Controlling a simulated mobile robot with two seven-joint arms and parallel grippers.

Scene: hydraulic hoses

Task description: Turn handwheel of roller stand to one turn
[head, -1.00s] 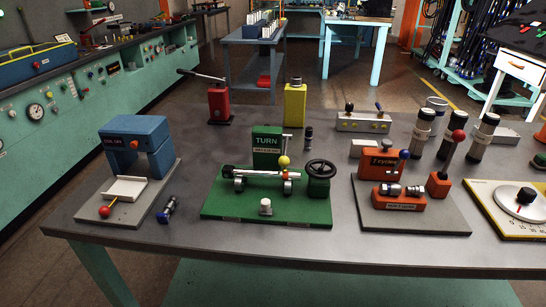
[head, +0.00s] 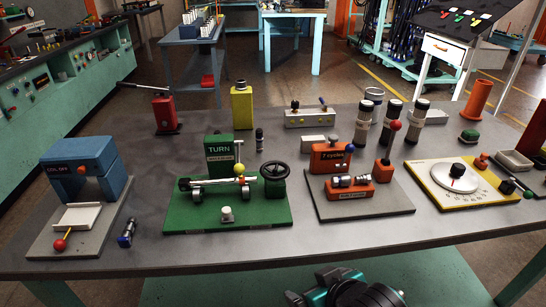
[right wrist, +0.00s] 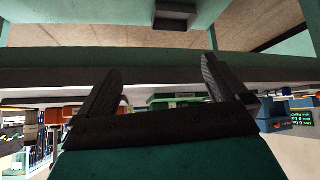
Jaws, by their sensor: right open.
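The green roller stand (head: 262,212) sits on the grey table, with a sign reading TURN (head: 219,148) at its back. Its black handwheel (head: 274,170) stands at the right end of the stand. A metal rod (head: 215,182) lies across the rollers, with a yellow ball (head: 239,169) near its right part. My right gripper (right wrist: 161,68) is open and empty in the right wrist view. In the head view it is a dark and green shape at the bottom edge, in front of the table and apart from the stand. My left gripper is not in view.
A blue press-like unit (head: 84,166) stands left of the stand, with a small fitting (head: 127,233) between. An orange cycle unit (head: 331,157) and a yellow dial board (head: 470,197) stand to the right. The table's front strip is clear.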

